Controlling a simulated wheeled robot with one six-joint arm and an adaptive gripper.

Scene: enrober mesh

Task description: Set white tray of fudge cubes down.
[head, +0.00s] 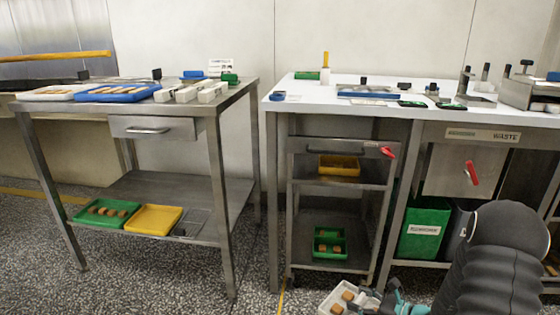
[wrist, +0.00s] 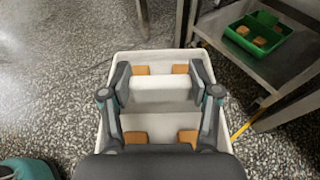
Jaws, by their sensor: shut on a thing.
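The white tray (head: 358,303) is low at the bottom edge of the head view, partly cut off, with brown fudge cubes (head: 348,295) in it. In the wrist view the white tray (wrist: 150,56) is below my gripper (wrist: 160,88), whose two fingers are on either side of a white bar across the tray's middle. Fudge cubes (wrist: 134,137) show at both ends of the tray; the middle is partly hidden by the gripper. The tray hangs over the speckled floor and looks about level. My gripper (head: 385,300) also shows in the head view, shut on the tray.
A steel table (head: 240,93) at left bears a white tray, a blue tray (head: 150,95) and white blocks. Its lower shelf holds green and yellow trays. A white-topped bench (head: 310,92) stands at right, with a shelved cart (head: 300,185) beneath. The cart's green tray (wrist: 232,27) holds cubes.

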